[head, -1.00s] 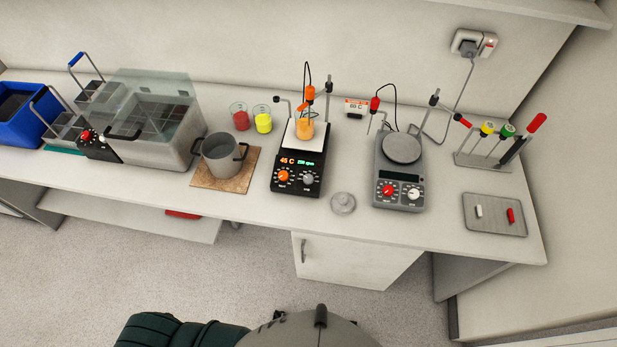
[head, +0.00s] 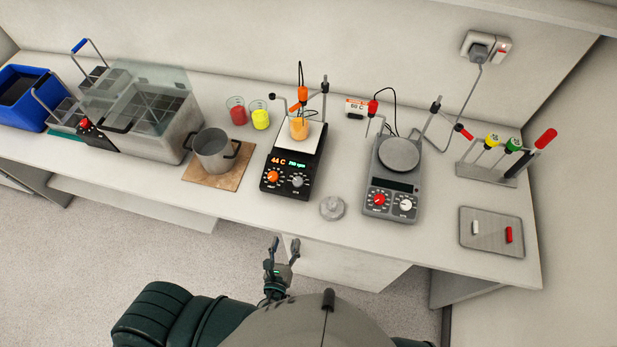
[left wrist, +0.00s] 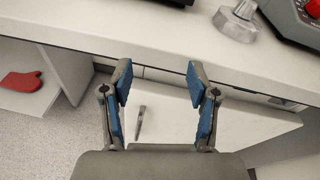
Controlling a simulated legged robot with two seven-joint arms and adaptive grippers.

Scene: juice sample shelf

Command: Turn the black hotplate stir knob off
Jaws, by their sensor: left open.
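The black hotplate (head: 294,160) stands on the bench in the head view, with a lit display and two knobs on its front. The left knob (head: 271,177) is orange and the right, stir knob (head: 297,181) is grey. A beaker of orange liquid (head: 299,128) sits on its white plate, with a probe over it. My left gripper (head: 283,246) is open and empty, in front of the bench edge and apart from the hotplate. In the left wrist view, its blue-padded fingers (left wrist: 160,84) are spread, facing the bench front. My right gripper is not in view.
A grey hotplate (head: 396,170) with a red and a white knob stands to the right. A metal disc-shaped item (head: 332,208) lies between the hotplates near the front edge. A pot (head: 213,152) is on the left. A red mitt (left wrist: 24,82) lies on the low shelf.

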